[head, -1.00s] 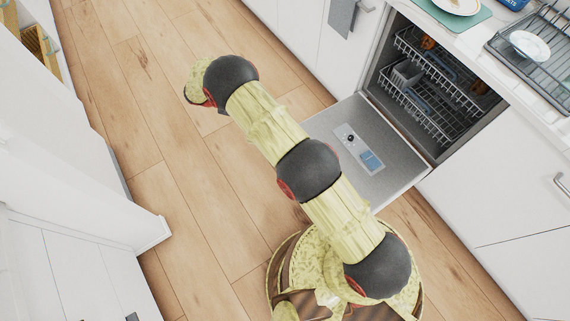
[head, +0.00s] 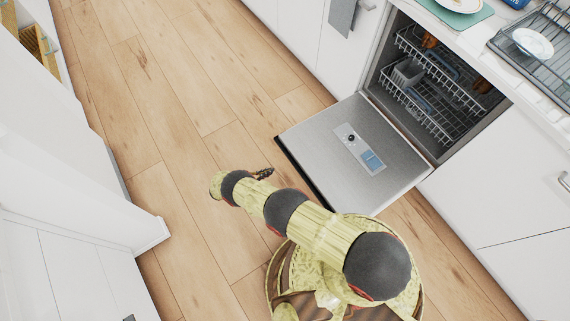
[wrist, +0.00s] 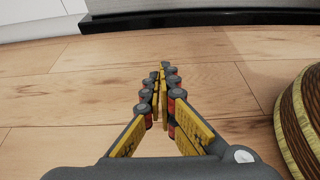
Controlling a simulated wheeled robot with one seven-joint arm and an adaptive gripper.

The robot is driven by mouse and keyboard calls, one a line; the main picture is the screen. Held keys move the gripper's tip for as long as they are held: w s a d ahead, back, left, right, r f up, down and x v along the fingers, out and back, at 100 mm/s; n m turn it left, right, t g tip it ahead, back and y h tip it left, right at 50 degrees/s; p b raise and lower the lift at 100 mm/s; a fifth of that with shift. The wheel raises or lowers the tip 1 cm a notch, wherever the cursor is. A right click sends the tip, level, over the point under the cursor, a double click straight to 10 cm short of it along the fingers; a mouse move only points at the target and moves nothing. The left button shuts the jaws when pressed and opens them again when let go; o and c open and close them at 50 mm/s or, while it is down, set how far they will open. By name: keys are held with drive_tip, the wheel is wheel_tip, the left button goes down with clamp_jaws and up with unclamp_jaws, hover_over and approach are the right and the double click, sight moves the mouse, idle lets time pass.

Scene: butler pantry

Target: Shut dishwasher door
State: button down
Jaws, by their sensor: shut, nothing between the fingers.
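The dishwasher door (head: 336,137) is folded down open in the head view, its steel inner face up, with a detergent panel on it. The dishwasher (head: 440,80) behind it shows its racks. My gripper (head: 266,173) is near the floor, to the left of the door's dark outer edge and apart from it. In the wrist view my gripper (wrist: 162,75) is shut and empty, its fingertips together over the wooden floor. A dark horizontal band (wrist: 200,18) crosses the top of the wrist view, ahead of the fingertips; I cannot tell for sure whether it is the door's edge.
White cabinets (head: 300,30) flank the dishwasher. A dish rack (head: 540,65) with a plate stands on the counter, and a grey towel (head: 342,15) hangs at the top. White cabinetry (head: 70,170) lines the left. The wooden floor (head: 180,90) between is clear.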

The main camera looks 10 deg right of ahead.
drive_tip(key=s+f+b+x, duration=0.1)
drive_tip(key=b+x, duration=0.1)
drive_tip(key=x, duration=0.9)
drive_tip(key=shift+w+a+r, duration=0.1)
drive_tip(key=shift+r, duration=1.05)
drive_tip(key=shift+a+r, duration=0.1)
drive_tip(key=shift+r, duration=1.05)
drive_tip(key=shift+p, duration=0.3)
